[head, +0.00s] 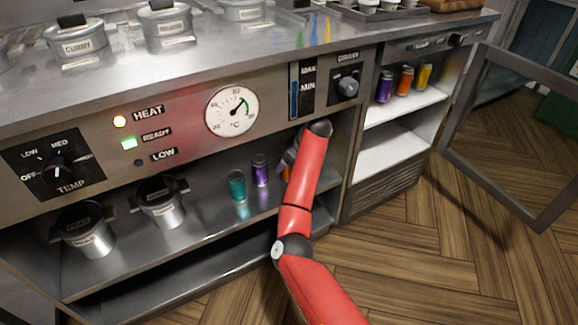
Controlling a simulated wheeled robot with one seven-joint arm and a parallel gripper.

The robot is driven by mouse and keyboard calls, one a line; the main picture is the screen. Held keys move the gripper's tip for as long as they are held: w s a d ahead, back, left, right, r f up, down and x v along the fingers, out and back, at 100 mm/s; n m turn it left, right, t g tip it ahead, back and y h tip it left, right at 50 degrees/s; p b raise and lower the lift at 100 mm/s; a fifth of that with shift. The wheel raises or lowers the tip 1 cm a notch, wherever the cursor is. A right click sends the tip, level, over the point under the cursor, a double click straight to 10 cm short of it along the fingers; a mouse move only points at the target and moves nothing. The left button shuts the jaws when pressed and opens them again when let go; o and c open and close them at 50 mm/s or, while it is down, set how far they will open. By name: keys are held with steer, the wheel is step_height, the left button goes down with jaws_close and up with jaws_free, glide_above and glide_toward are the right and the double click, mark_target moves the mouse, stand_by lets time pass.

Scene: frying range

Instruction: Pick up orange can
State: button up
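An orange can (286,173) stands on the open shelf under the control panel, mostly hidden behind my red arm. Only a thin strip of it shows at the arm's left edge. My gripper (289,157) is a small grey shape at the same spot, largely covered by the arm. I cannot tell whether its fingers are open or shut, or touching the can. A second orange can (405,80) stands in the open cabinet on the right, between a purple can (384,86) and a yellow can (424,75).
A purple can (260,170) and a teal can (237,186) stand left of my gripper. Two lidded pots (162,203) are further left on that shelf. The control panel (180,120) overhangs the shelf. The cabinet's door (480,150) stands open at right.

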steer(key=shift+c, duration=0.4)
steer(key=c, duration=1.1)
steer(key=shift+c, duration=0.2)
steer(key=shift+a+r, duration=0.1)
steer(key=shift+r, duration=0.1)
